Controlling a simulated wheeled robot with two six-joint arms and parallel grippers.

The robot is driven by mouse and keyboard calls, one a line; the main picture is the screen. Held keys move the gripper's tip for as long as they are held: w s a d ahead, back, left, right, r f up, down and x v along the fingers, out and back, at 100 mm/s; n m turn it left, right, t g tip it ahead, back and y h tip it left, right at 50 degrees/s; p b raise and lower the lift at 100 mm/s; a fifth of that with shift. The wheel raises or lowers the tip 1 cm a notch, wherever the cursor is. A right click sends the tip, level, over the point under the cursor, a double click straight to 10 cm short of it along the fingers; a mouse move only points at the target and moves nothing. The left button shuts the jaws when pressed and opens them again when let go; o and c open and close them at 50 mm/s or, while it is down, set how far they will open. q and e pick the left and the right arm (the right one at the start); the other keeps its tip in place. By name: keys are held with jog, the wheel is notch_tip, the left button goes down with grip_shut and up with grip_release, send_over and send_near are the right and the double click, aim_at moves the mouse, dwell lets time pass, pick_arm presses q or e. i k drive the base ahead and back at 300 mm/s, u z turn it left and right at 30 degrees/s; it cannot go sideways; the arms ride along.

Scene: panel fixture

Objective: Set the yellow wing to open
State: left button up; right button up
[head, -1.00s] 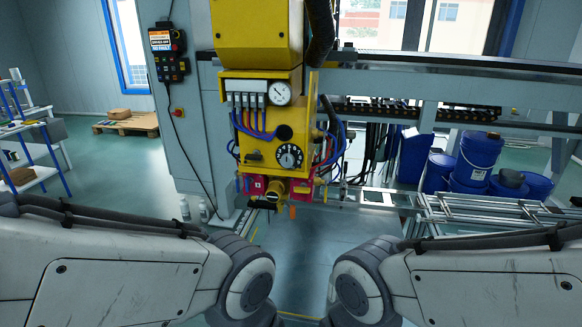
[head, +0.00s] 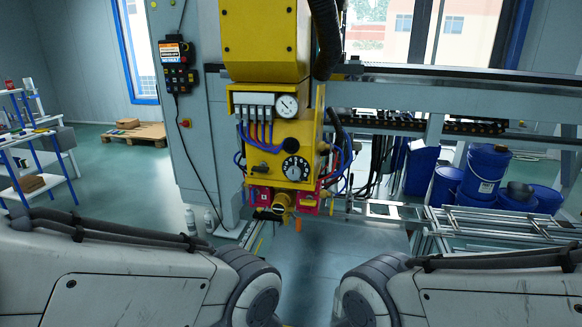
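A yellow panel box (head: 266,142) hangs in the middle of the head view, with hoses, a white gauge (head: 287,106) and a black-and-white dial (head: 295,168) on its front. Below it, between red-pink blocks (head: 309,203), sits a small yellow fitting (head: 282,201) with a dark part (head: 267,215) beside it. Whether this fitting is the yellow wing, and how it is set, is too small to tell. A small dark knob (head: 259,168) is left of the dial. Both my arms come in at the bottom, apart from the panel; neither gripper shows.
A control pendant (head: 176,66) hangs on the grey column left of the panel. Metal frames (head: 495,228) and blue drums (head: 484,172) stand at the right. A shelf rack (head: 35,150) and a pallet (head: 134,132) are at the left. The floor below the panel looks clear.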

aim_at(309, 201)
jog(key=z, duration=0.05)
jog(key=k, duration=1.1)
jog(key=u, duration=0.7)
jog(key=i, duration=1.2)
jog(key=z, duration=0.95)
